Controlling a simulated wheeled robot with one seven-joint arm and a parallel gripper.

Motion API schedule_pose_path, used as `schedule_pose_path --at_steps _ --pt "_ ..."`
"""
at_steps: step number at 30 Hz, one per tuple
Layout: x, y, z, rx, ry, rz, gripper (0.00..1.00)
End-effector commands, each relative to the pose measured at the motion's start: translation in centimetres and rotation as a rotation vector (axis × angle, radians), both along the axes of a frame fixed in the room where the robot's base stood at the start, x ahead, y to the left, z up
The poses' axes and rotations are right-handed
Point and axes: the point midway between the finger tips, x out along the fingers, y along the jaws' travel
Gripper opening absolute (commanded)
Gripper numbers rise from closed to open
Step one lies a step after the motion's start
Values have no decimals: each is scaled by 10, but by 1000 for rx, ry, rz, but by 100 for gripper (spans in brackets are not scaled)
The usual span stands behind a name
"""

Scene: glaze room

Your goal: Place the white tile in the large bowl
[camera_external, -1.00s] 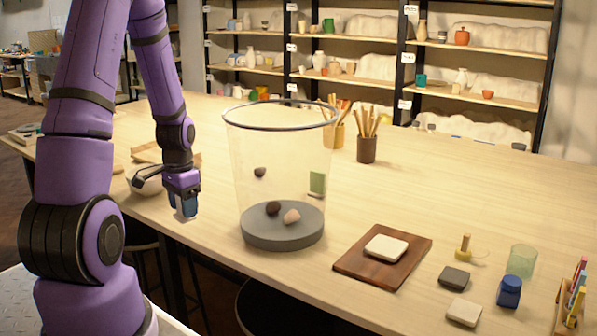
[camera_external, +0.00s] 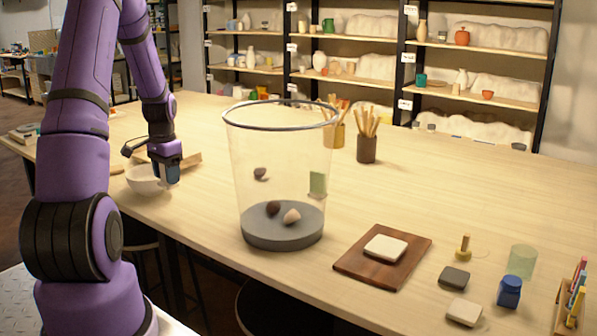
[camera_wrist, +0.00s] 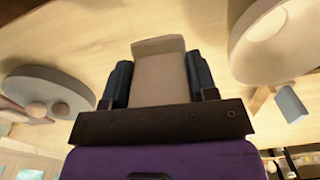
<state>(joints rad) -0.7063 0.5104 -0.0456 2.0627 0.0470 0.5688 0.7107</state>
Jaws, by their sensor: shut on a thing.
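My gripper (camera_external: 167,179) is shut on a pale off-white block, the white tile, which stands between the blue fingers in the wrist view (camera_wrist: 160,82). In the external view the fingers mostly hide the tile. A white bowl (camera_external: 141,182), the only bowl I make out on the table, stands near its left front edge. My gripper overlaps the bowl's right side in that view. In the wrist view the bowl (camera_wrist: 247,58) is at the upper right, beside the held tile rather than beneath it.
A tall clear bin (camera_external: 238,185) with a grey base and a few stones stands right of my gripper. A wooden board (camera_external: 350,265) bears another pale tile (camera_external: 385,248). Small blocks and a blue jar (camera_external: 510,292) lie at the right.

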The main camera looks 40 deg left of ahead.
Motion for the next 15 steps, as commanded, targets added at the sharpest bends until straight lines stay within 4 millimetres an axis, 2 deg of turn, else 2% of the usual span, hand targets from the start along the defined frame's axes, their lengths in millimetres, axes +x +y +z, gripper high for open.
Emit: schedule_pose_path --at_steps 1,6,9,12,15 --pt "9 22 4 3 -3 15 27" --pt "30 85 22 1 -3 49 27" --pt "36 114 31 0 -3 64 27" --pt "39 134 37 -1 -3 76 27" --pt "41 145 41 -2 -2 81 27"
